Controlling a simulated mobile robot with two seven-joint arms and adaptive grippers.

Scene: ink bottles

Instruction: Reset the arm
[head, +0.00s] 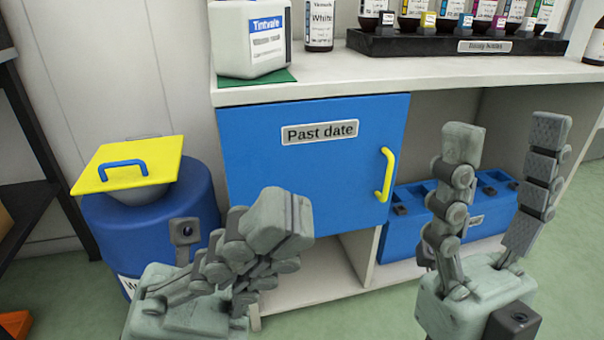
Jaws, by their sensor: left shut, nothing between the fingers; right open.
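My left gripper (283,222) is shut and empty, in front of the lower left of the blue cabinet door. My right gripper (503,135) is open and empty, its fingers pointing up in front of the open shelf at the right. The blue door (320,185) is labelled "Past date" and appears closed. Its yellow handle (385,175) stands between my two grippers, and neither gripper touches it.
A blue drum (105,225) with a tilted yellow lid (130,166) stands at the left. A blue box (395,240) sits on the lower shelf.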

